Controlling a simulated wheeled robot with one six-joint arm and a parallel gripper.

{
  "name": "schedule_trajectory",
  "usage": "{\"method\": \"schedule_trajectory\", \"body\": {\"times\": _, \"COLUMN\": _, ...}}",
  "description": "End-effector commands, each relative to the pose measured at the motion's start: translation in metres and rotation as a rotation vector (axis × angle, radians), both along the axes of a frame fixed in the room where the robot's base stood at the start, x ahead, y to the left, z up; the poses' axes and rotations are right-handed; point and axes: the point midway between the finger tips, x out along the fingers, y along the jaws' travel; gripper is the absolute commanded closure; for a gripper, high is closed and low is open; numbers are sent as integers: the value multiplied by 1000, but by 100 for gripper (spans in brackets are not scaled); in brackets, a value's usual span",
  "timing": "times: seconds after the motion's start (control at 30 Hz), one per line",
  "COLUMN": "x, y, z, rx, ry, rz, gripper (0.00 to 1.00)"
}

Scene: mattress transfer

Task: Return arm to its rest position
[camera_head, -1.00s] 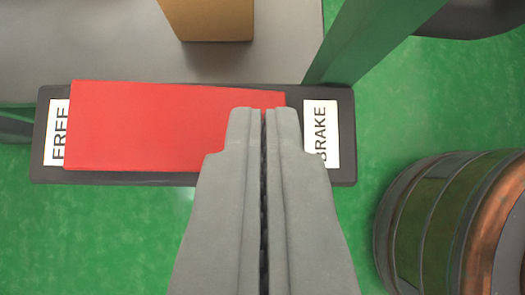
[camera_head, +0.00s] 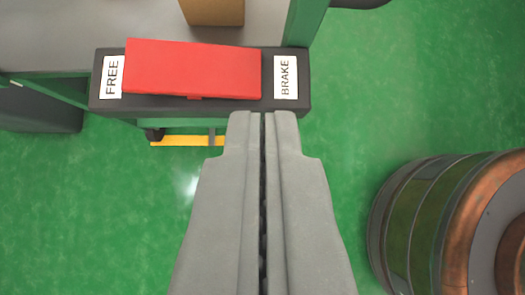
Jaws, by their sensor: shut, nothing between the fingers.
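My gripper (camera_head: 264,118) is shut and empty, its two grey fingers pressed together in the lower middle of the view. Beyond the fingertips is a red pedal (camera_head: 192,70) on a dark grey base (camera_head: 268,104). The base has a white FREE label (camera_head: 112,76) on the left and a white BRAKE label (camera_head: 285,77) on the right. The pedal looks tilted, with its FREE end nearer that label. The fingertips appear just below the base's lower edge; I cannot tell the gap in depth.
A green frame with a grey platform (camera_head: 80,25) carries a brown box (camera_head: 212,10) at the top. A copper and dark round drum (camera_head: 450,225) stands at the lower right. A yellow strip (camera_head: 185,141) shows under the base. Green floor (camera_head: 80,210) is open at lower left.

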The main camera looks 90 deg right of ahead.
Motion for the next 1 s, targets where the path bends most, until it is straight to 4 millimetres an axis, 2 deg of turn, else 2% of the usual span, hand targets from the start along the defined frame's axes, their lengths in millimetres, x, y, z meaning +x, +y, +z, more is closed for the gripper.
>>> {"method": "schedule_trajectory", "body": {"times": 0.23, "x": -4, "y": -1, "z": 4, "rx": 13, "ry": 2, "rz": 14, "gripper": 100}}
{"method": "schedule_trajectory", "body": {"times": 0.37, "x": -18, "y": -2, "z": 20, "rx": 55, "ry": 6, "rz": 73, "gripper": 100}}
{"method": "schedule_trajectory", "body": {"times": 0.7, "x": -76, "y": -1, "z": 79, "rx": 184, "ry": -21, "rz": 352, "gripper": 100}}
{"method": "schedule_trajectory", "body": {"times": 1.0, "x": -130, "y": 3, "z": 129, "rx": 216, "ry": -107, "rz": 612, "gripper": 100}}
